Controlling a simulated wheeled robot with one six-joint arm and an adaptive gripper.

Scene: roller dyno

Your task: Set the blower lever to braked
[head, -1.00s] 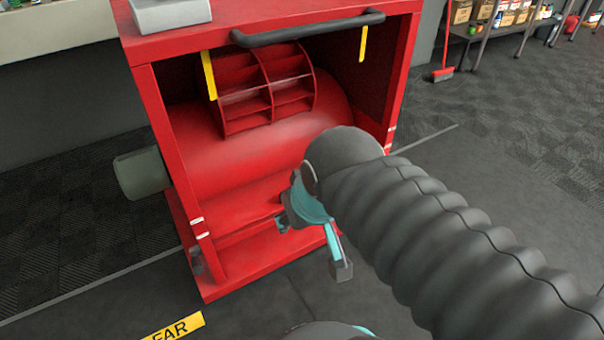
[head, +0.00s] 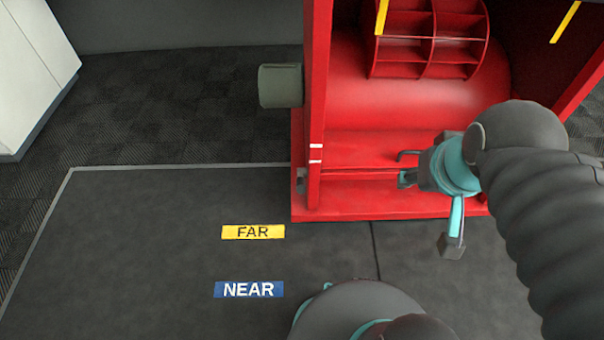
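The blower is a red cabinet (head: 313,80) with a red drum (head: 400,95) and a slatted wheel inside. A small dark part (head: 300,182) sits low on the outer side of its left post; I cannot tell if it is the lever. Two white marks (head: 316,153) are on that post. My gripper (head: 402,167) is in front of the cabinet's lower opening, pointing left, to the right of the post and apart from the dark part. Its two small fingers look apart with nothing between them. My arm hides the cabinet's lower right.
A yellow FAR plate (head: 253,232) and a blue NEAR plate (head: 249,290) lie on the floor in front of the cabinet. A grey-green cylinder (head: 280,86) sticks out of its left side. A white cabinet (head: 32,70) stands far left. The floor between is clear.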

